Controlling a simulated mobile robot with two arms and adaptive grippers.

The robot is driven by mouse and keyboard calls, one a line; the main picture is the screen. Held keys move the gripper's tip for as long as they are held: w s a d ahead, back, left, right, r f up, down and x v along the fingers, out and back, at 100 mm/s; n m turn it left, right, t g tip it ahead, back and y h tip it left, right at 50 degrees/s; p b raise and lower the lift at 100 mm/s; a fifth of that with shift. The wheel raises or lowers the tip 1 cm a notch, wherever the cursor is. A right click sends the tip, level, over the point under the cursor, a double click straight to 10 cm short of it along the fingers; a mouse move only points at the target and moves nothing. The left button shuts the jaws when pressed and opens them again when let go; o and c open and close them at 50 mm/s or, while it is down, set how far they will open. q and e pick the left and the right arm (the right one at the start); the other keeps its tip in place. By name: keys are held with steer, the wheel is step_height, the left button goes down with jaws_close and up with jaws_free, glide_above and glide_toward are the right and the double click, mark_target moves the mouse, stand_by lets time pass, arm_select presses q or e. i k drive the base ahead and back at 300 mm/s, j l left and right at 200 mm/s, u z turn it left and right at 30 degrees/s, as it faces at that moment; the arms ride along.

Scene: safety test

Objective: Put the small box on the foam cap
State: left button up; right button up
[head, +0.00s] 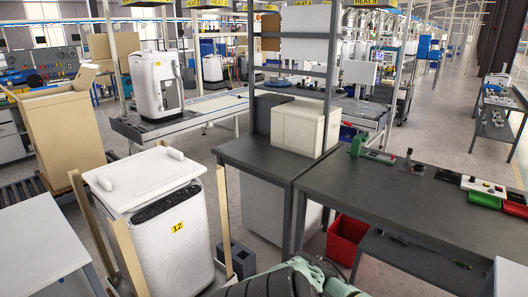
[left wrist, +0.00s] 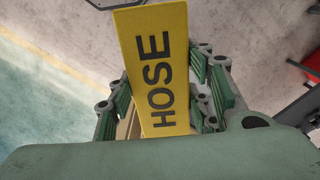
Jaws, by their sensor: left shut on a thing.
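The foam cap (head: 140,181) is a white slab with small raised blocks at its ends. It lies on top of a white appliance (head: 176,232) marked 12, at the lower left of the head view. My left gripper (left wrist: 168,98) shows in the left wrist view with green ribbed fingers, shut on the small box (left wrist: 126,128). A yellow label (left wrist: 157,68) reading HOSE faces the camera and hides most of the box; a tan part shows beside it. The box does not show in the head view. My right gripper is not in view.
Tan posts (head: 225,220) stand around the appliance. A tall open cardboard carton (head: 65,135) is behind it at left. A dark workbench (head: 430,200) with a white box (head: 306,128) and a shelf post is at right. A red bin (head: 346,238) stands below.

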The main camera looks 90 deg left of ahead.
mark_target(143, 170)
steer(key=j+u, duration=0.1)
steer(key=u, duration=1.6)
steer(key=i+j+u, duration=0.1)
steer(key=u, duration=0.35)
steer(key=i+u, duration=0.25)
steer(key=u, duration=0.2)
steer(key=i+u, duration=0.15)
steer(key=u, duration=0.3)
steer(key=i+l+u, duration=0.15)
steer(key=u, duration=0.3)
steer(key=i+l+u, duration=0.4)
steer(key=i+l, duration=0.15)
steer(key=i+l+u, duration=0.15)
steer(key=l, duration=0.35)
steer(key=i+l+u, duration=0.4)
steer(key=l, duration=0.45)
steer(key=i, duration=0.05)
